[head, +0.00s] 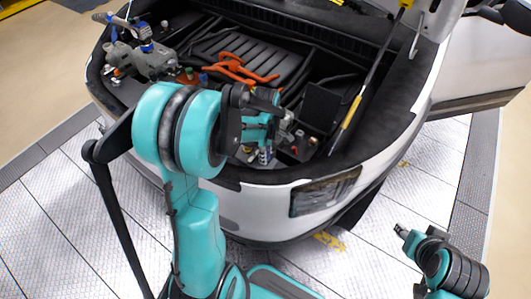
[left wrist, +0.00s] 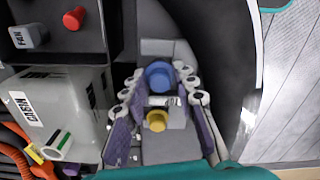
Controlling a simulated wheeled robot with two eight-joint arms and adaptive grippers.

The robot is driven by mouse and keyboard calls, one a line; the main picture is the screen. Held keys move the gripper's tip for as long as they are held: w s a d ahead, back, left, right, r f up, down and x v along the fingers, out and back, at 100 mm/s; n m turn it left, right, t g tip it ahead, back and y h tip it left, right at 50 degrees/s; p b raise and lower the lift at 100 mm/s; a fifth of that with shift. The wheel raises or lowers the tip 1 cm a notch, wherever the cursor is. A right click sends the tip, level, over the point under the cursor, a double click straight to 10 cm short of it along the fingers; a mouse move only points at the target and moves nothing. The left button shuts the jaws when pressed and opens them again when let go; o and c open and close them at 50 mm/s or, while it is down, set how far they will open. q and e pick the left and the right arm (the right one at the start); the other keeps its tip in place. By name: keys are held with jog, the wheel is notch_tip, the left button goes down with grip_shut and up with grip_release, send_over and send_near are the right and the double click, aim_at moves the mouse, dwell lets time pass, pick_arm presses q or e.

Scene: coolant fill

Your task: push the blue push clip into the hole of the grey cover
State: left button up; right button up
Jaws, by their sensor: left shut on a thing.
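My left gripper (left wrist: 159,84) is inside the car's engine bay, its purple-padded fingers on either side of a blue round-headed piece, which looks like the blue push clip (left wrist: 160,74). The fingers are shut on it, though the contact itself is hard to see. A yellow round piece (left wrist: 157,120) shows between the fingers, nearer the palm. A grey surface (left wrist: 160,47) lies just past the fingertips; I cannot tell whether it is the grey cover, and no hole shows. In the head view, my left gripper (head: 266,138) partly hides this spot. My right gripper (head: 403,232) is outside the car at lower right.
A grey box with a label (left wrist: 55,105) stands left of the fingers, with orange cable below it. A grey FAN block (left wrist: 30,37) and a red knob (left wrist: 74,18) lie beyond. Orange cables (head: 240,70) and the yellow-marked hood strut (head: 352,112) are near the arm.

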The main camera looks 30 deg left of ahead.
pick_arm(q)
jog(key=shift+f+b, duration=0.35)
jog(key=shift+f, duration=0.15)
jog(key=shift+r, duration=0.2)
jog(key=shift+r+p, duration=0.55)
dwell(1.2)
jog(key=shift+f+b, duration=0.75)
jog(key=shift+b, duration=0.05)
jog(key=o, duration=0.8)
jog(key=shift+r, duration=0.1)
